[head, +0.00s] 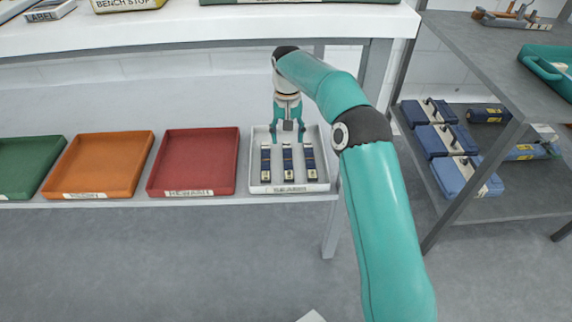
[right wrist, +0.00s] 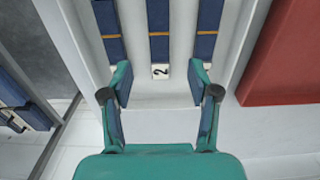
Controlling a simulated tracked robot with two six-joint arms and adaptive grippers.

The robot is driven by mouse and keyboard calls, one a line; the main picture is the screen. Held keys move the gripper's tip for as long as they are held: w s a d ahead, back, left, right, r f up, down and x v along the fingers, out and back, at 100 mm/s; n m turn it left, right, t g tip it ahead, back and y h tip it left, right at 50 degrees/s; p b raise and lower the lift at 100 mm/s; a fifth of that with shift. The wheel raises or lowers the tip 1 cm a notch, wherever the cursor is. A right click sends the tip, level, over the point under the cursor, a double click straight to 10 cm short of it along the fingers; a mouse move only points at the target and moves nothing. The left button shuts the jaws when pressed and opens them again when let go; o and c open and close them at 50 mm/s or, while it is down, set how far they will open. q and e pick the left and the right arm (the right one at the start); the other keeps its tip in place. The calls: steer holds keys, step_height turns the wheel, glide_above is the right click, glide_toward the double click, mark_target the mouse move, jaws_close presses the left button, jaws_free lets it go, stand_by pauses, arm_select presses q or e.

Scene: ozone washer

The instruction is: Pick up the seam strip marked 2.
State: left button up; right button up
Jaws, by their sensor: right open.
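The seam strip marked 2 (right wrist: 160,40) is dark blue with a thin yellow line and a white end bearing the number. It is the middle of three strips in the wrist view, and the middle strip (head: 287,162) in the head view lies in the white tray (head: 257,185). My right gripper (head: 287,138) is open and empty, at the far ends of the strips. In the right wrist view its fingers (right wrist: 158,85) stand apart on either side of the marked end, not touching it. My left gripper is out of view.
A red tray (head: 195,160), an orange tray (head: 98,163) and a green tray (head: 20,165) stand in a row to the left. A white bench (head: 250,30) overhangs behind. A grey shelf rack (head: 470,40) with several blue cases stands to the right.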

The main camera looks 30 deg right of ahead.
mark_target(287, 155)
step_height(287, 155, down, 7)
steer(key=b, duration=0.4)
steer(key=shift+r, duration=0.1)
steer(key=shift+c, duration=0.3)
jaws_close()
